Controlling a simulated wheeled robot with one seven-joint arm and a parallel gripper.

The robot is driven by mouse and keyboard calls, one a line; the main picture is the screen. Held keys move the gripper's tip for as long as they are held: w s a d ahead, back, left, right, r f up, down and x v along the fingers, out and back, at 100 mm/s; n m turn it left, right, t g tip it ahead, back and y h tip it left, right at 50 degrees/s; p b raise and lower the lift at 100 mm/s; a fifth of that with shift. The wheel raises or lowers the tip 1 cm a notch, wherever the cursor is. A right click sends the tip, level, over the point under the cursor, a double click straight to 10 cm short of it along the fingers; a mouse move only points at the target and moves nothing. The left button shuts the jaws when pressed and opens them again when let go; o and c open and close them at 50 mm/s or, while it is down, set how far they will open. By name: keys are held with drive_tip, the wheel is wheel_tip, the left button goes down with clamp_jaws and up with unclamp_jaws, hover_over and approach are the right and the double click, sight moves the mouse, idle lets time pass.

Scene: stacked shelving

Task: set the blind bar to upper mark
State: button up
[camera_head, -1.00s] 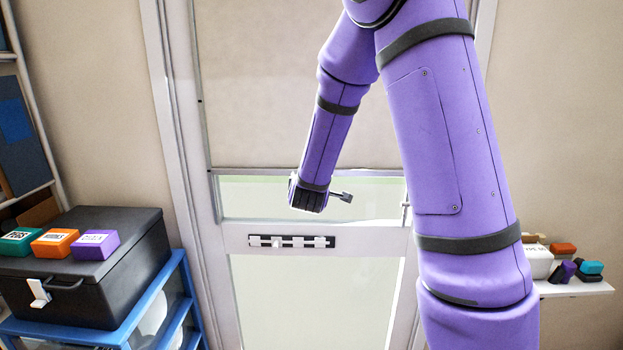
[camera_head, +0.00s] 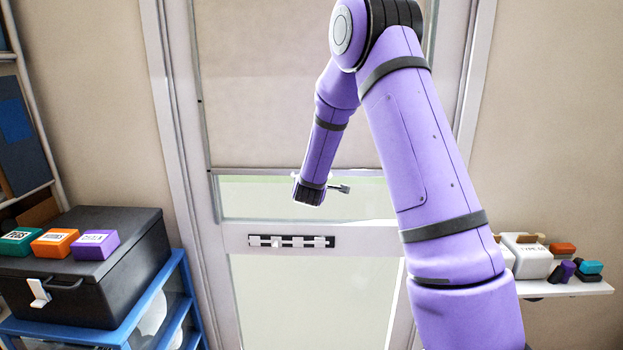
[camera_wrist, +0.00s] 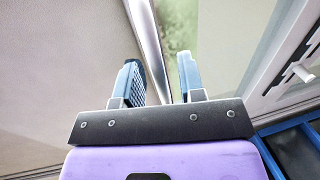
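A beige blind (camera_head: 270,90) covers the upper part of the door's window, and its bottom bar (camera_head: 245,171) lies level just above a pale green strip of glass. My gripper (camera_wrist: 160,75) is at the bar's middle, under my bent forearm in the head view. In the wrist view its two blue-grey fingers are apart, and the metallic bar (camera_wrist: 148,40) runs into the gap between them. The bar looks nearer the left finger; I cannot tell whether it touches. My wrist hides part of the bar in the head view.
A black hook strip (camera_head: 291,241) is on the door below the glass. A black box (camera_head: 95,285) with coloured blocks stands on a blue rack (camera_head: 125,335) at left. A small white shelf (camera_head: 565,289) with blocks and a white box (camera_head: 527,258) is at right.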

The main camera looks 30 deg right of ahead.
drive_tip(key=shift+w+d, duration=0.1)
drive_tip(key=shift+w, duration=0.05)
clamp_jaws()
wheel_tip(320, 180, up, 23)
idle(0.6)
unclamp_jaws()
